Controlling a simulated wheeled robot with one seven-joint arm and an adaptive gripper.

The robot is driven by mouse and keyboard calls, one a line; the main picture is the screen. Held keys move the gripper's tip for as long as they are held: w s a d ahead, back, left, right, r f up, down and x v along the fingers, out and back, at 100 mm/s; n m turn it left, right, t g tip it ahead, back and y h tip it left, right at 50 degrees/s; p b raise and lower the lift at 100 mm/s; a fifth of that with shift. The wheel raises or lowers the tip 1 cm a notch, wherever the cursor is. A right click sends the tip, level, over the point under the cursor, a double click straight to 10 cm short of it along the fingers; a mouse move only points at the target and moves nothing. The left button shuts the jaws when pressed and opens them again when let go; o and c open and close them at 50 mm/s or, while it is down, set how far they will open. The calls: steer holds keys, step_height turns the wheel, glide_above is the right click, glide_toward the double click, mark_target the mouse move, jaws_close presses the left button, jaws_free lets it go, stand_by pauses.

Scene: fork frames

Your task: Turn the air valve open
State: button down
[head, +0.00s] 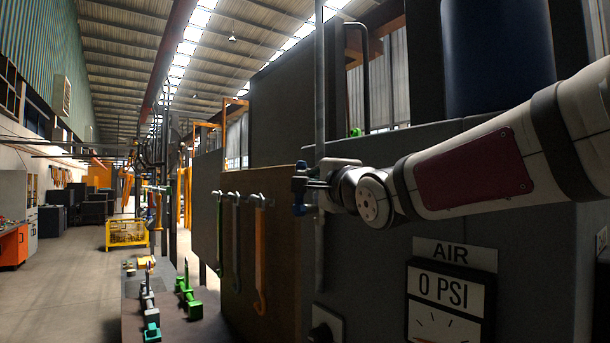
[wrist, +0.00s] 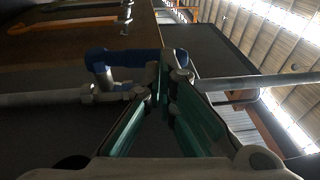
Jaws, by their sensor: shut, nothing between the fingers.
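The air valve, with a blue handle (head: 299,209), sits on a thin vertical grey pipe (head: 320,90) in front of a dark panel. In the wrist view the blue handle (wrist: 130,57) lies roughly along the pipe (wrist: 45,98), just beyond my fingertips. My gripper (wrist: 170,85) is shut and empty, its green-sided fingers meeting at the tips right by the valve body. I cannot tell whether they touch it. In the head view my gripper (head: 322,187) is partly hidden by my wrist. The gauge (head: 450,290) under the AIR sign (head: 455,253) reads 0 PSI.
Wrenches hang on a brown board left of the pipe, one of them orange (head: 261,255). A bench (head: 205,318) with green and grey tools stands below. A dark blue tank (head: 497,55) is above the panel. Open floor (head: 75,285) lies far left.

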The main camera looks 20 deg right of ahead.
steer(key=shift+w+r, duration=0.15)
steer(key=shift+w, duration=0.7)
steer(key=shift+a, duration=0.1)
steer(key=b, duration=0.2)
steer(key=w+r+b, duration=0.1)
steer(key=b, duration=0.1)
steer(key=shift+w+a+b, duration=0.2)
steer(key=shift+w+b, duration=0.05)
steer(key=shift+b, duration=0.1)
